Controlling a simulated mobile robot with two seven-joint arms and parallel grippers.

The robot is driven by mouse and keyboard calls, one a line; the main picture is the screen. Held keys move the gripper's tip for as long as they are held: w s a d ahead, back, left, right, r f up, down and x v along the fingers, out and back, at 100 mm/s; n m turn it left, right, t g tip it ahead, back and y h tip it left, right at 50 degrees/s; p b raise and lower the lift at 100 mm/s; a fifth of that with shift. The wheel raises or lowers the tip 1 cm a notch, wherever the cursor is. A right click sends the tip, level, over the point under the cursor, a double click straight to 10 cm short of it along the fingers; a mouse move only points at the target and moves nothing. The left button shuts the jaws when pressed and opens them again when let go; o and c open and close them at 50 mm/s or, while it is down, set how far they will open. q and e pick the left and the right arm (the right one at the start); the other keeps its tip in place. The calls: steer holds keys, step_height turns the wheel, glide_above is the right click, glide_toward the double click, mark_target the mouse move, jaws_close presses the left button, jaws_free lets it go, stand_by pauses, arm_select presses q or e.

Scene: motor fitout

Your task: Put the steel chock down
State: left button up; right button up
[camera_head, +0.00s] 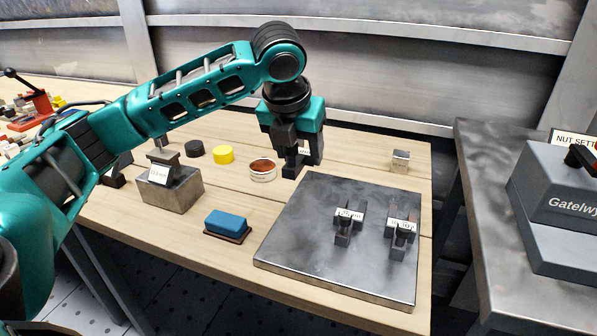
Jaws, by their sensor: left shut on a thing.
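My left gripper (300,152) points down above the wooden bench, just behind the back left edge of the steel plate (300,262). It is shut on the steel chock (303,151), a small dark piece with a white label, mostly hidden between the fingers. I cannot tell whether its bottom touches the bench. Two dark labelled pieces stand on the plate: one near its middle (344,238) and one towards its right side (401,242). My right gripper is not in view.
A round dish with reddish contents (263,169) stands close left of the gripper. Further left are yellow (223,154) and black (194,148) discs, a labelled metal block (170,190) and a blue pad (227,223). A small silver block (401,158) stands back right. The plate's front is clear.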

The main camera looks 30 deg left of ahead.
mark_target(304, 157)
arm_select(q)
step_height(304, 157, up, 7)
steer(key=shift+f+p, duration=0.1)
steer(key=shift+p, duration=0.6)
steer(key=shift+r, duration=0.4)
steer(key=shift+d+f+n+y+p, duration=0.35)
steer(key=shift+d+n, duration=0.2)
steer(key=shift+n, duration=0.25)
steer(key=s+d+f+n+g+h+p, duration=0.1)
steer(key=s+d+f+n+g+p, duration=0.1)
steer(key=n, duration=1.3)
steer(key=s+d+f+n+g+h+p, duration=0.1)
steer(key=s+d+f+n+g+p, duration=0.2)
steer(key=d+f+n+g, duration=0.4)
steer(key=s+d+n, duration=0.1)
steer(key=n, duration=0.8)
steer(key=shift+s+f+n, duration=0.2)
steer(key=shift+f+n, duration=0.05)
steer(key=shift+n, duration=0.05)
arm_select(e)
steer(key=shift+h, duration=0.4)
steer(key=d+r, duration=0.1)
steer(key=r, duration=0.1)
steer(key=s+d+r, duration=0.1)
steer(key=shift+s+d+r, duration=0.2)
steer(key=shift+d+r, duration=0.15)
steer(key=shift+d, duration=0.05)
arm_select(q)
steer(key=shift+a, duration=0.15)
